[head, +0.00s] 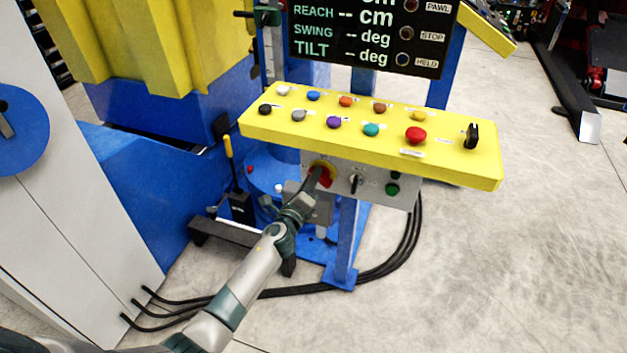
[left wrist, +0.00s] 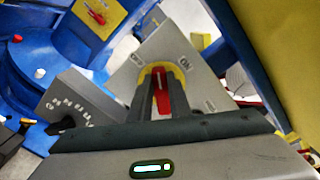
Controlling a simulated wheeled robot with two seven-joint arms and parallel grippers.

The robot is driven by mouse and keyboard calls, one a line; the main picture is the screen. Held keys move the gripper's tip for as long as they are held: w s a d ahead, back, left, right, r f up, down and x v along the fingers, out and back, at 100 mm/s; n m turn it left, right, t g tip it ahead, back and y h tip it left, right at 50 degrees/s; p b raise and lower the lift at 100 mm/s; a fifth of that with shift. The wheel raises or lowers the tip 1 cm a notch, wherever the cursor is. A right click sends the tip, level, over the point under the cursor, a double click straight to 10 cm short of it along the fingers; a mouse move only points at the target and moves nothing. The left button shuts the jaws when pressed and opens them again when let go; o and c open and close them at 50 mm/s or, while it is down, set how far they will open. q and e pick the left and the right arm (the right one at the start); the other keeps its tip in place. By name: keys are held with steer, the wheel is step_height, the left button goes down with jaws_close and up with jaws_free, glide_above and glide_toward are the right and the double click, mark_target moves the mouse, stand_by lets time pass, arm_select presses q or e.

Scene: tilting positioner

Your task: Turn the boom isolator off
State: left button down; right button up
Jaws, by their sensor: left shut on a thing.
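The boom isolator is a red handle (head: 326,180) on a yellow round plate, set in the grey panel (head: 375,192) under the yellow console. In the left wrist view the red handle (left wrist: 162,92) stands between two labels on the grey plate; the right one reads ON and the left one is hard to read. My left gripper (head: 314,178) is shut on the handle; its fingertips (left wrist: 161,92) lie on either side of it and hide part of the yellow plate. My right gripper is not in view.
Right of the isolator are a black selector switch (head: 355,184) and green buttons (head: 393,189). The yellow console (head: 470,165) with coloured buttons overhangs them. A yellow-handled lever (head: 229,150) stands to the left. Another red handle (left wrist: 97,17) shows in the left wrist view. Black cables (head: 385,268) cross the floor.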

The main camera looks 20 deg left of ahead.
arm_select(q)
steer(key=shift+a+f+n+b, duration=0.1)
steer(key=shift+f+n+b, duration=0.1)
steer(key=shift+n, duration=0.95)
steer(key=shift+a+f+n+b, duration=0.1)
steer(key=shift+f+n+b, duration=0.1)
steer(key=shift+n, duration=0.9)
steer(key=shift+f+n+b, duration=0.2)
steer(key=shift+n, duration=0.95)
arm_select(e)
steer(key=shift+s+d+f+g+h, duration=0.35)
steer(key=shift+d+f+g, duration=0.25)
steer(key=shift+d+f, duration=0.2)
arm_select(q)
steer(key=c, duration=1.6)
jaws_free()
steer(key=shift+c, duration=0.2)
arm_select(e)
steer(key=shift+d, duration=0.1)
